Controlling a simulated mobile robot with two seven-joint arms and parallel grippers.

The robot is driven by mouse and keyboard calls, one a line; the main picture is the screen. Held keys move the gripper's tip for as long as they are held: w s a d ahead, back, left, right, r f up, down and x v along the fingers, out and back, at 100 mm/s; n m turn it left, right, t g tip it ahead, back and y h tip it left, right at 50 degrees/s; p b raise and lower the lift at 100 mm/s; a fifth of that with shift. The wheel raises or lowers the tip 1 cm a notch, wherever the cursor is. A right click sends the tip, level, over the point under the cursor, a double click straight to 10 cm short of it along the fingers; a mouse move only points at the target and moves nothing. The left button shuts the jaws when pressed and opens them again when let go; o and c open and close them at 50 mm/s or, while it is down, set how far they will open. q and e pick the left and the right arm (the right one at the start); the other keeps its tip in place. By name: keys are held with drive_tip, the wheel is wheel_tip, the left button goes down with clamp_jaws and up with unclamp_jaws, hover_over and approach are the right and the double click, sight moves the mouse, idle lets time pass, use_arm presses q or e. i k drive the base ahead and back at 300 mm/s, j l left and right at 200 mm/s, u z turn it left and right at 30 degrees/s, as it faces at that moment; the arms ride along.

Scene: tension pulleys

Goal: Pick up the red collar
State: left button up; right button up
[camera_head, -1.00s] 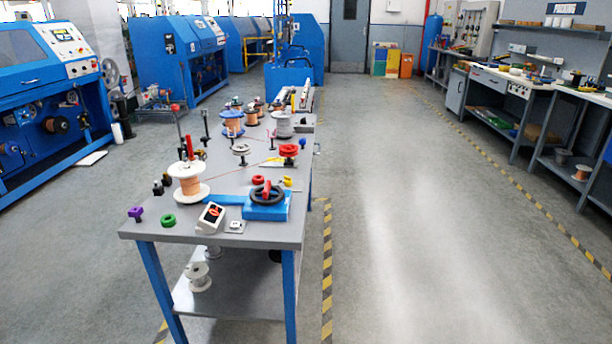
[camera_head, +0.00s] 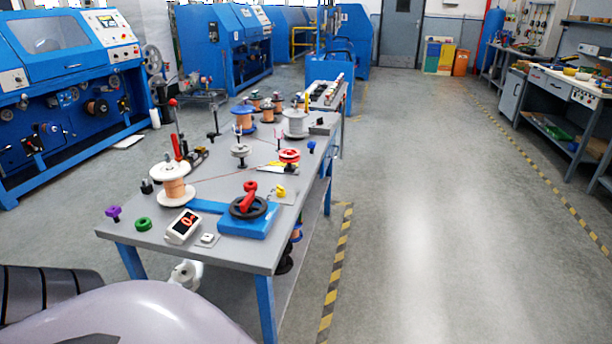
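A small red ring-like piece (camera_head: 251,186), which looks like the red collar, shows on the grey table just behind the black handwheel. The wheel's red handle overlaps it, so its outline is hard to separate. The black handwheel (camera_head: 236,208) sits on a blue block (camera_head: 240,226) near the table's front right. A green collar (camera_head: 144,224) and a purple collar (camera_head: 113,212) are at the front left, and a yellow one (camera_head: 280,191) is right of the wheel. Neither of my grippers is in view. A smooth pale arm part of mine fills the bottom left.
The grey table (camera_head: 215,265) holds a copper spool (camera_head: 174,185), a white handheld device (camera_head: 183,226), a red-topped pulley (camera_head: 289,156) and more spools further back. Blue machines stand left. Open floor (camera_head: 420,240) lies right of the table.

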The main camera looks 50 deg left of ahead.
sight(249, 186)
drive_tip(key=i+l+u, duration=0.1)
drive_tip(key=i, duration=0.45)
drive_tip(key=i+l+u, duration=0.1)
drive_tip(key=i, duration=0.45)
drive_tip(key=i+u, duration=0.35)
drive_tip(key=u, duration=0.15)
drive_tip(key=i+l+u, duration=0.25)
drive_tip(key=u, duration=0.2)
drive_tip(key=i+u, duration=0.2)
drive_tip(key=u, duration=0.15)
drive_tip(key=i+l+u, duration=0.2)
drive_tip(key=u, duration=0.15)
drive_tip(key=i+l+u, duration=0.15)
drive_tip(key=u, duration=0.2)
drive_tip(key=i+l+u, duration=0.15)
drive_tip(key=u, duration=0.35)
drive_tip(key=i+l+u, duration=0.2)
drive_tip(key=u, duration=0.3)
drive_tip(key=i+l+u, duration=0.1)
drive_tip(key=l+u, duration=0.15)
drive_tip(key=u, duration=0.25)
drive_tip(key=l+u, duration=0.3)
drive_tip(key=u, duration=0.2)
drive_tip(key=i, duration=0.05)
